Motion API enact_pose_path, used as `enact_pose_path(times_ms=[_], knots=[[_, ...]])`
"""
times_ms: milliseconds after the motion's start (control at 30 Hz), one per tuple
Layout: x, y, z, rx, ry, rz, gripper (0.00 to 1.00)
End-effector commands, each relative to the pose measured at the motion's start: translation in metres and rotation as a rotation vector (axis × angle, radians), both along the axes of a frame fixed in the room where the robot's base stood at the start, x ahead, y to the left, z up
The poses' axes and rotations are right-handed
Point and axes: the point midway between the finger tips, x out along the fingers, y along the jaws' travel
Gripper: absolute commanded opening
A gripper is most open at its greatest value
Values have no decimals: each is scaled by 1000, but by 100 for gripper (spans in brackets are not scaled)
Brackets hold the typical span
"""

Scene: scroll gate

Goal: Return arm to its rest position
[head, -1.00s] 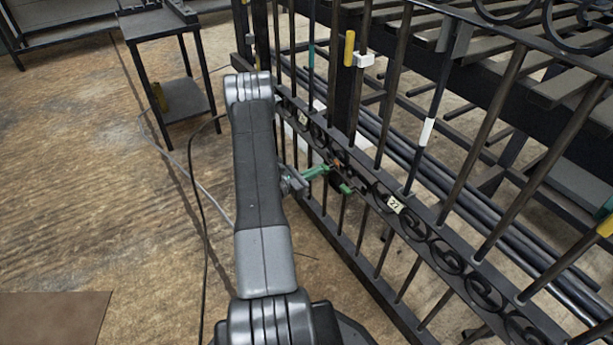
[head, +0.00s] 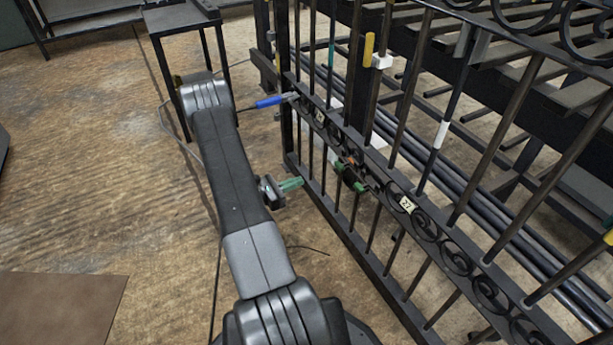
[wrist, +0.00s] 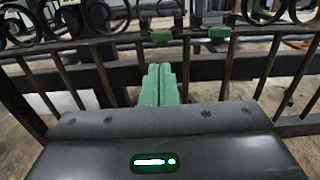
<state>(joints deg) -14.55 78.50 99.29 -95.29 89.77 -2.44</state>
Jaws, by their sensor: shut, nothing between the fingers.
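My gripper (head: 290,185) shows green fingers beside my forearm, in front of the dark iron gate (head: 345,234). In the wrist view the green fingers of my gripper (wrist: 160,86) are pressed together with nothing between them. They point at the gate bars, with a gap between the fingertips and the gate in the head view. Two green pieces (head: 352,178) sit on the gate's scroll band; they also show in the wrist view as green pieces (wrist: 190,36). My arm stretches up the middle of the head view and hides part of the floor.
A blue-handled tool (head: 270,102) shows by the gate's left post. A dark metal stand (head: 182,17) stands behind my elbow. Long dark pipes (head: 470,205) lie behind the gate. A brown mat (head: 60,305) lies at lower left. The wooden floor (head: 90,170) to the left is mostly clear.

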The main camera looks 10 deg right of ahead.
Motion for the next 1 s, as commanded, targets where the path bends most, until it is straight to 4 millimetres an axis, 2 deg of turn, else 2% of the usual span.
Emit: enact_pose_path(times_ms=[200, 567, 767, 1000], knots=[[-4, 10, 0, 0, 0, 0, 0], [-4, 9, -1, 0, 0, -1, 0], [1, -5, -2, 0, -1, -4, 0], [13, -40, -3, 0, -1, -5, 0]])
